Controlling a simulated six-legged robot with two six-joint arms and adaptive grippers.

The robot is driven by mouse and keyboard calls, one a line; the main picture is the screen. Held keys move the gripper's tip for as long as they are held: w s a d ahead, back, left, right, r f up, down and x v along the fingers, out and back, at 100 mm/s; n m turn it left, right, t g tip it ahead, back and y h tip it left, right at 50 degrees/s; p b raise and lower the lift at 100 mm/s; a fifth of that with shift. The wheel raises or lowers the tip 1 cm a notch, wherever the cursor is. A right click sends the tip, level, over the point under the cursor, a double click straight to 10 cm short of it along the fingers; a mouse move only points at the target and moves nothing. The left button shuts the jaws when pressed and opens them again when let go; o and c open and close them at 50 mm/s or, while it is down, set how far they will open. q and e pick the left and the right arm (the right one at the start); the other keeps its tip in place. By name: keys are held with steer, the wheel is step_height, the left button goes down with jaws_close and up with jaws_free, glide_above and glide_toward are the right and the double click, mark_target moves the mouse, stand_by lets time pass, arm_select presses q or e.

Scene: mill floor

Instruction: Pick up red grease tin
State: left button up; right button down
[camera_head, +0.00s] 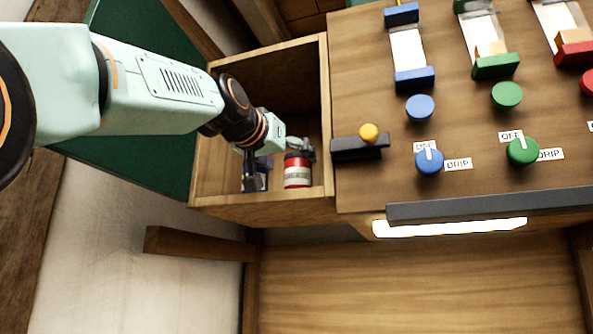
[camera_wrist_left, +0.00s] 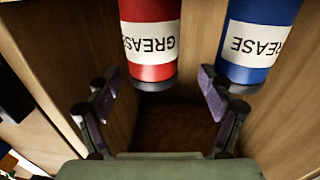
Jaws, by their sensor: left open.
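The red grease tin (camera_head: 297,182), with a white label, stands in an open wooden bin (camera_head: 262,212) beside the panel. It also shows in the left wrist view (camera_wrist_left: 150,72), label upside down, left of the middle. A blue grease tin (camera_wrist_left: 250,74) is to its right there; in the head view only a bit of blue (camera_head: 262,183) shows beside the gripper. My left gripper (camera_head: 276,168) reaches down into the bin, partly hiding the tins. In the wrist view its fingers (camera_wrist_left: 158,85) are spread and empty, with the red tin beyond them. My right gripper is out of view.
The bin's wooden walls are close around the gripper.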

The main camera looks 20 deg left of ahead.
mark_target(299, 161)
arm_select(q)
steer(key=w, duration=0.1)
steer(key=w+d+p, duration=0.1)
steer(key=w, duration=0.1)
steer(key=shift+d+r+p, duration=0.3)
steer(key=shift+a+f, duration=0.1)
steer(key=shift+a, duration=0.2)
steer(key=shift+w+d, duration=0.1)
steer(key=shift+d, duration=0.15)
steer(key=c, duration=0.6)
steer(key=shift+a, duration=0.2)
steer(key=c, duration=0.9)
